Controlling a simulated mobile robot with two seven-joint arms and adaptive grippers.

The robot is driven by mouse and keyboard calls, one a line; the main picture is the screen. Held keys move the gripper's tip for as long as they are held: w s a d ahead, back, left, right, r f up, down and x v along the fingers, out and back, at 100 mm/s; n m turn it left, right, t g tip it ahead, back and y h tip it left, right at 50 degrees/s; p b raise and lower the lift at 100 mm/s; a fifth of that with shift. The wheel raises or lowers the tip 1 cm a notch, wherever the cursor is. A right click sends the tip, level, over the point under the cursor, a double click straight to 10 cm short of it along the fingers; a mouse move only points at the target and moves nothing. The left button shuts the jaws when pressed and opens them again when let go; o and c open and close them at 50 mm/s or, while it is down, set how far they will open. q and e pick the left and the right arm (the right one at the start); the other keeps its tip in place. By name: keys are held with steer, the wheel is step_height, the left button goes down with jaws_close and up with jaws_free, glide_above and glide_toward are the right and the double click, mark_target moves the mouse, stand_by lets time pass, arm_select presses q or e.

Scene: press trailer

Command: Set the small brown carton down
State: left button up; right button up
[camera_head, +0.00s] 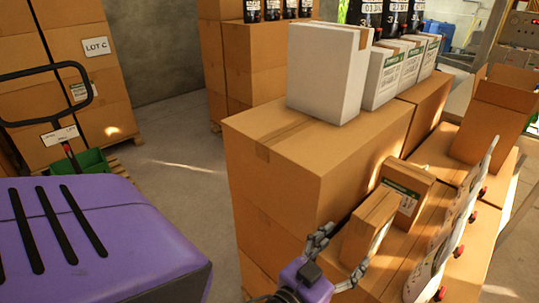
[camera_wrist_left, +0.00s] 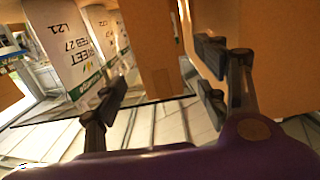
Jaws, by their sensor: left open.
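The small brown carton (camera_head: 371,218) stands on the lower level of large brown boxes, in front of a second small brown carton with a green label (camera_head: 408,180). My left gripper (camera_head: 340,256) is open at the near left side of the front carton, its fingers apart and pointing towards it. In the left wrist view the two fingers of the left gripper (camera_wrist_left: 163,82) are spread with a gap between them. A brown carton face (camera_wrist_left: 150,45) shows beyond the gap; I cannot tell which carton it is. My right gripper is not in view.
A taller stack of large brown boxes (camera_head: 270,165) rises just left of the small cartons. A white box (camera_head: 325,72) and several labelled white cartons (camera_head: 383,78) stand on top. Several pale upright items with red caps (camera_head: 463,225) stand close on the right. An open brown box (camera_head: 492,118) stands behind.

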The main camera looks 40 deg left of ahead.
arm_select(q)
steer(key=s+a+f+g, duration=0.1)
steer(key=s+f+g, duration=0.3)
steer(key=s+f, duration=0.7)
steer(key=s+a+f+g+p, duration=0.1)
steer(key=s+f+g, duration=0.3)
steer(key=s+f, duration=0.7)
steer(key=shift+s+f+g, duration=0.25)
steer(key=shift+f+g, duration=0.05)
steer(key=shift+f, duration=3.35)
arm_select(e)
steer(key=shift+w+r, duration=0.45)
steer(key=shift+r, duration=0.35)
